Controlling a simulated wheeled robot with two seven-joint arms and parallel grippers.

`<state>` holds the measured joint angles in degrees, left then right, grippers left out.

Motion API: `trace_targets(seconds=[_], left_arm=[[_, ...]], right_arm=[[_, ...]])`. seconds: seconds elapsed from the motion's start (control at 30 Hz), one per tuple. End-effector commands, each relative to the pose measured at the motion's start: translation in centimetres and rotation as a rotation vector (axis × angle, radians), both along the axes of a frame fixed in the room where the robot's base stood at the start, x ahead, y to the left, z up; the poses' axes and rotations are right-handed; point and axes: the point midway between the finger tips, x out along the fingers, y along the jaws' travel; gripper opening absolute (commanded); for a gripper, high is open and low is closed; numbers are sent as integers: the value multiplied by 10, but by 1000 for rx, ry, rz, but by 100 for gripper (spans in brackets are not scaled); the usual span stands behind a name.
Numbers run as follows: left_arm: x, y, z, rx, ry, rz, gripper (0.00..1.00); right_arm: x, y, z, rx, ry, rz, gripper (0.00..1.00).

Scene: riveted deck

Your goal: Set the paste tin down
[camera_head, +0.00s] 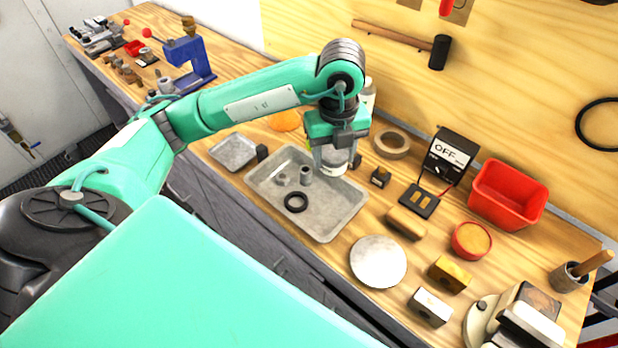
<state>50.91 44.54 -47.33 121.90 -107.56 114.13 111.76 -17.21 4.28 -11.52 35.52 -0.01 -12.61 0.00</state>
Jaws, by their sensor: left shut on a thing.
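My left gripper (337,146) points down over the far right part of the grey metal tray (335,219). It is shut on a pale, short cylinder, the paste tin (333,168), which looks upright; the gripper hides its upper part. I cannot tell whether the tin touches the tray or hangs just above it. My right gripper is not in view.
The tray also holds a black ring (296,202) and small grey metal parts (305,174). A tape roll (391,144), black OFF box (449,158), red bin (507,195), red round tub (471,241) and pale disc (378,262) stand to the right. Bench wood shows between them.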

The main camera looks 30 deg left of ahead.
Motion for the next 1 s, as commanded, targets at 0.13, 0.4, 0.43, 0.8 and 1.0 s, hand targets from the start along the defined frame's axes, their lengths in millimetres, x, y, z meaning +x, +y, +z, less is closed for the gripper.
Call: trace_targets(seconds=[0.13,0.4,0.43,0.8,1.0], left_arm=[[0,1,4,-1,0,105,25],[-1,1,-21,-2,5,139,25],[-2,1,-26,-1,6,140,25],[-2,2,-107,3,7,138,25],[-1,2,-143,1,2,138,25]], right_arm=[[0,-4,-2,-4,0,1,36],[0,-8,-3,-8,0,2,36],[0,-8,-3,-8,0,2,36],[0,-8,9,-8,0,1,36],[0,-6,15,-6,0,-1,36]])
